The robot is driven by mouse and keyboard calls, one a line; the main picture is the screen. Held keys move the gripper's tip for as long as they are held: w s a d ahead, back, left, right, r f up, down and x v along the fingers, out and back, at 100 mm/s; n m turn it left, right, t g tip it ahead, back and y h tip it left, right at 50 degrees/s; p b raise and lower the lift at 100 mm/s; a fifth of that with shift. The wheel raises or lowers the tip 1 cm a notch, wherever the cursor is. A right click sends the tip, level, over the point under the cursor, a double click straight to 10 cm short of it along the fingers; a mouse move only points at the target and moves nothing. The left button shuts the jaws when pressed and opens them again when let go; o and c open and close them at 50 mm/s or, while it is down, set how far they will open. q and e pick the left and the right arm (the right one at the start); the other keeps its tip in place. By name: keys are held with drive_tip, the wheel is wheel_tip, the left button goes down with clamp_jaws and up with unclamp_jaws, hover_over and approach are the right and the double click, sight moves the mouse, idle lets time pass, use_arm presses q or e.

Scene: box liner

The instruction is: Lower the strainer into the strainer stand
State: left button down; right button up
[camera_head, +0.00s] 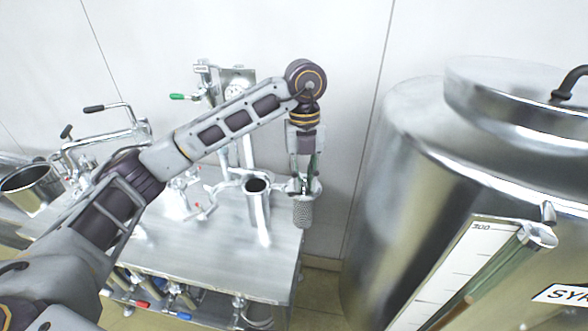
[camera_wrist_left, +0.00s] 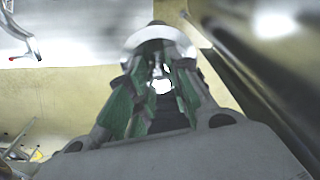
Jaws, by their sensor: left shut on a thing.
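My left gripper (camera_head: 303,182) points down and is shut on the strainer (camera_head: 303,212), a metal piece with a rim and a grey mesh body hanging below the fingers. The strainer hangs near the right end of the steel table, apart from the strainer stand. The strainer stand (camera_head: 257,212) looks like an upright, open-topped metal cylinder just left of the strainer. In the left wrist view, the green-padded fingers (camera_wrist_left: 158,95) close around the strainer, whose bright curved rim (camera_wrist_left: 160,35) shows beyond them. The strainer's lower part is hidden there. My right gripper is in neither view.
The steel table (camera_head: 225,255) carries pipes and valves (camera_head: 190,190) behind and left of the stand. A large steel tank (camera_head: 420,150) with a level gauge (camera_head: 455,275) stands close on the right. A steel pot (camera_head: 30,187) is at far left. A wall closes the back.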

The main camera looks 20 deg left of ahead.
sight(317, 189)
use_arm(q)
drive_tip(key=d+f+m, duration=0.1)
drive_tip(key=m, duration=0.1)
drive_tip(key=f+m, duration=0.1)
drive_tip(key=shift+w+d+f+m, duration=0.1)
drive_tip(key=shift+d+f+m, duration=0.15)
drive_tip(key=shift+d+m, duration=0.15)
drive_tip(key=f+m, duration=0.2)
drive_tip(key=m, duration=0.1)
drive_tip(key=d+f+m+y, duration=0.1)
drive_tip(key=f+m, duration=0.1)
drive_tip(key=shift+w+d+m, duration=0.1)
drive_tip(key=shift+w+m, duration=0.1)
drive_tip(key=shift+m, duration=0.2)
wheel_tip(317, 189, down, 19)
drive_tip(key=d+m+t, duration=0.1)
drive_tip(key=m, duration=1.4)
drive_tip(key=s+d+m+t, duration=0.1)
drive_tip(key=d+m, duration=0.1)
drive_tip(key=m, duration=1.4)
drive_tip(key=shift+s, duration=0.3)
drive_tip(key=shift+s, duration=0.15)
